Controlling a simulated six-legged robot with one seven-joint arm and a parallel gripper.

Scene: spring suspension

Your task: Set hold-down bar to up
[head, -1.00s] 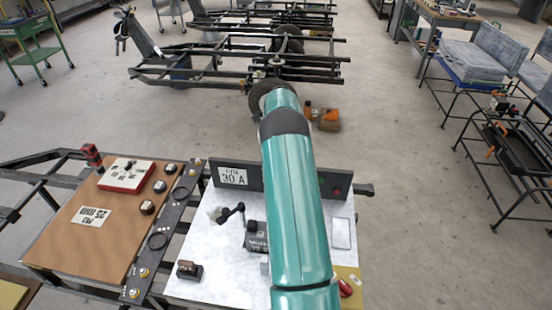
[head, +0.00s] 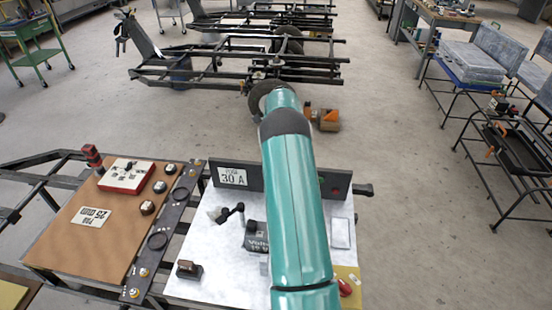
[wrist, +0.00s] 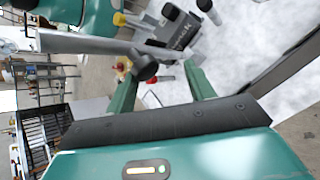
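My gripper (wrist: 162,85) shows in the wrist view, its two green fingers apart, with a clear gap between them. A dark block with white lettering (wrist: 180,28) lies beyond, on the white panel (wrist: 235,50). In the head view my teal arm hides my gripper and the middle of the white panel (head: 205,275). No bar is clearly visible there.
A brown board (head: 100,240) with a red-and-white box (head: 128,176) is at left.

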